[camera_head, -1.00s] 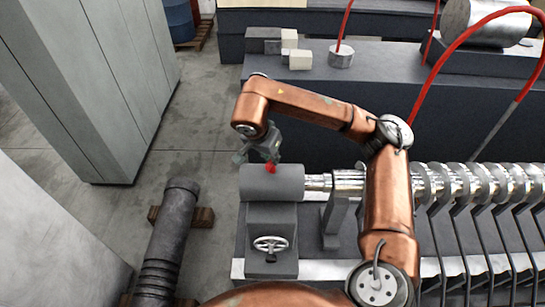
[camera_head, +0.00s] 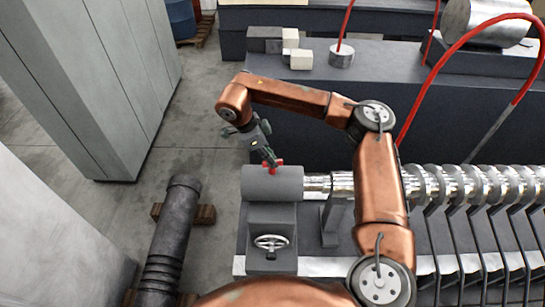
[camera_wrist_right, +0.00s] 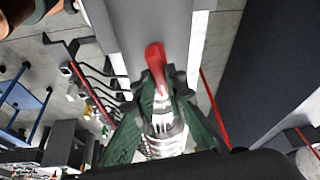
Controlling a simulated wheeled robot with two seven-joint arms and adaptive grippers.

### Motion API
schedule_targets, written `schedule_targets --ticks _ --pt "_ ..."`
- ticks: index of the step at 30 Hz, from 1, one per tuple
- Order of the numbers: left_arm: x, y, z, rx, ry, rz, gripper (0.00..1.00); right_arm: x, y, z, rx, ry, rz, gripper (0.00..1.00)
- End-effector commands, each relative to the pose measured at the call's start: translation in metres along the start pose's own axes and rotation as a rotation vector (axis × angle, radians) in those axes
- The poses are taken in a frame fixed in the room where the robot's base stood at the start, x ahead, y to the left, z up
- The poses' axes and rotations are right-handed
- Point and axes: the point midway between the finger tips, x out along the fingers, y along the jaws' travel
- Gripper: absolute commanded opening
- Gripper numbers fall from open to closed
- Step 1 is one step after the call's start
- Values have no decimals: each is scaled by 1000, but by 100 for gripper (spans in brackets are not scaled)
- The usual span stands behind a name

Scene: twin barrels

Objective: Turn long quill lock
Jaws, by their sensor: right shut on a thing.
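The quill lock is a small red handle (camera_head: 274,166) on top of the grey cylindrical tailstock (camera_head: 271,184). My right gripper (camera_head: 271,162) reaches down to it from the upper left in the head view and is shut on it. In the right wrist view the red lever (camera_wrist_right: 155,58) sticks out beyond the closed green and grey fingers (camera_wrist_right: 161,88). The part of the lever between the fingers is hidden. My left gripper is not in view.
A handwheel (camera_head: 271,243) is on the front of the tailstock. A shiny ridged shaft (camera_head: 450,185) runs to the right. A dark pipe (camera_head: 170,240) lies on wooden blocks at the left. A red hose (camera_head: 440,70) arches at the right.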

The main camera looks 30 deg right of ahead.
Motion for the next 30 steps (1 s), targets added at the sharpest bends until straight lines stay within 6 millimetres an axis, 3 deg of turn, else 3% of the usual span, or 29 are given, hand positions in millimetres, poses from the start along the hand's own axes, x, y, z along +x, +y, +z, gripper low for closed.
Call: schedule_targets --ticks 12,28,29,30 --pt "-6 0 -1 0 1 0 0 -2 -1 1 160 -5 67 0" --pt "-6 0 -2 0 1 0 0 -2 -1 1 181 -6 73 0" --pt "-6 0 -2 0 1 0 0 -2 -1 1 181 -6 73 13" --pt "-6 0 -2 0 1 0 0 -2 -1 1 181 -5 73 16"
